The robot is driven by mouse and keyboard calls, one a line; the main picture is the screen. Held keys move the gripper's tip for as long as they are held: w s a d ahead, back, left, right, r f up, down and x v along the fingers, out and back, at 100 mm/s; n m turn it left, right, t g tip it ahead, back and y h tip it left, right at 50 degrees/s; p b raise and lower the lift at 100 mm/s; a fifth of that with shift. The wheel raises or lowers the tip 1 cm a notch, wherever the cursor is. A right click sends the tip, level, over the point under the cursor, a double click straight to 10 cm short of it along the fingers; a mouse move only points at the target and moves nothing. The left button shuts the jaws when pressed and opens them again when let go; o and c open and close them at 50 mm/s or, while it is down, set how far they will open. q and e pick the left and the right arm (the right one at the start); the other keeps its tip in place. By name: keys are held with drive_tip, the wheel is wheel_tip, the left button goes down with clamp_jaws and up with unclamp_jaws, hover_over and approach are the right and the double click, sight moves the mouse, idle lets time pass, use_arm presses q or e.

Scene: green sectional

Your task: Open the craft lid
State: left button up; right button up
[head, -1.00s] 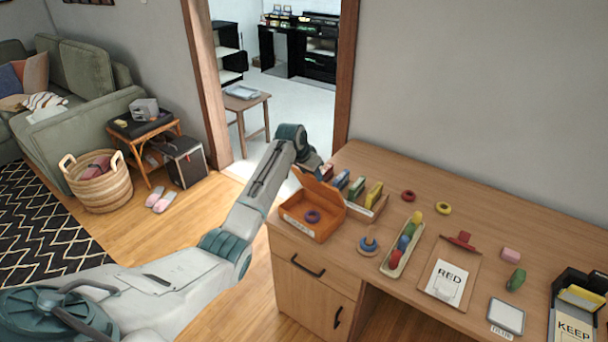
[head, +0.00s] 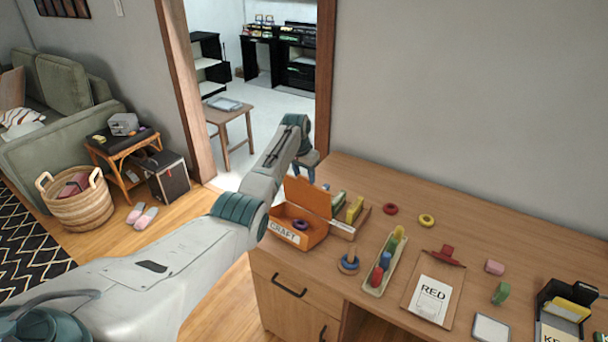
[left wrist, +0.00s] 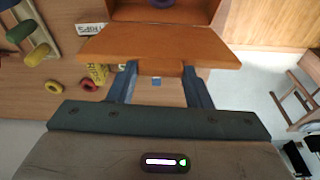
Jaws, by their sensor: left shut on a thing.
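The orange craft box (head: 312,238), labelled CRAFT on its front, stands at the desk's left end with a purple ring (head: 299,224) inside. Its craft lid (head: 308,197) stands raised, roughly upright, at the back of the box. In the left wrist view the lid (left wrist: 160,45) spans the top of the picture, with its tab between the fingers. My left gripper (left wrist: 162,84) is shut on the lid's edge. In the head view the left gripper (head: 308,172) is behind the lid and its fingertips are mostly hidden. My right gripper is not in view.
A divided tray with coloured blocks (head: 355,208) stands right beside the box. The desk's back right is bare.

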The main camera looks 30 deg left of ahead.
use_arm(q)
drive_tip(key=shift+s+r, duration=0.1)
drive_tip(key=shift+r, duration=0.1)
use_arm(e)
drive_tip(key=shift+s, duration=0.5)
use_arm(q)
drive_tip(key=shift+f, duration=0.1)
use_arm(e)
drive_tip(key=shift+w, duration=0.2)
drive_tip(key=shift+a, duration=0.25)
